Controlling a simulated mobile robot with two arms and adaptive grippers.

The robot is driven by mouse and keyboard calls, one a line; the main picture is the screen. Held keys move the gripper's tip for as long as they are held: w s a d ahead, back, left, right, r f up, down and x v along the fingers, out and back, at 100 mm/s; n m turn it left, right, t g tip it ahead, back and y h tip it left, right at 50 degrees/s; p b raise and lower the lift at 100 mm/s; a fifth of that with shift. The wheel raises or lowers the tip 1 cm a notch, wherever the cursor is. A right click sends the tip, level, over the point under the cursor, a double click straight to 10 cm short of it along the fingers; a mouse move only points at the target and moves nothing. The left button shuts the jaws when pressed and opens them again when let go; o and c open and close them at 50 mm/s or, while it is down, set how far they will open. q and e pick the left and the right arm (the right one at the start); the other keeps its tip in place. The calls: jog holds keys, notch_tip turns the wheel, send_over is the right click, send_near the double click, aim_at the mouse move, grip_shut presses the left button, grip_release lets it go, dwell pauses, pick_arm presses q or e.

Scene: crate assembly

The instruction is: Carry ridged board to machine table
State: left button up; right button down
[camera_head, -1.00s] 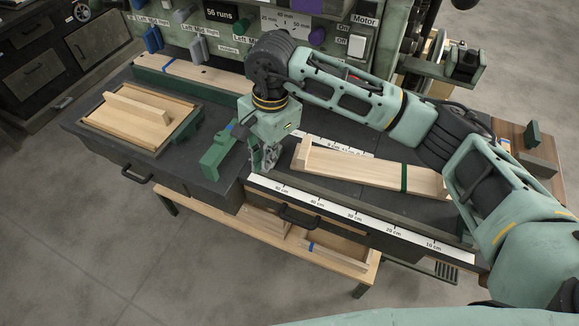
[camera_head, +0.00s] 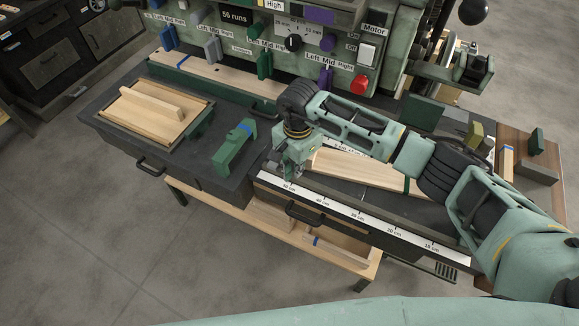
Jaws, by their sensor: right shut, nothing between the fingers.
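The ridged board (camera_head: 142,122), a pale wooden panel with a raised bar along its top, lies in a shallow frame at the left of the dark machine table (camera_head: 112,133). My right gripper (camera_head: 291,172) is shut and empty. It points down near the table's front edge, just above the left end of the white ruler, well to the right of the ridged board and apart from it. My left gripper is not in view.
A green clamp-like block (camera_head: 235,148) stands between the board and my right gripper. Long pale boards with a green band (camera_head: 365,170) lie behind the ruler, partly hidden by my arm. A control panel with knobs (camera_head: 293,43) borders the back.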

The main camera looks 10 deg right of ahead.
jog(key=shift+w+d, duration=0.1)
jog(key=shift+d, duration=0.05)
jog(key=w+d+b, duration=0.1)
jog(key=d+b, duration=0.1)
jog(key=b, duration=0.1)
jog(key=shift+w+f, duration=0.2)
jog(key=shift+w, duration=0.15)
jog(key=shift+w+d+r, duration=0.1)
jog(key=shift+d, duration=0.1)
jog(key=shift+r, duration=0.1)
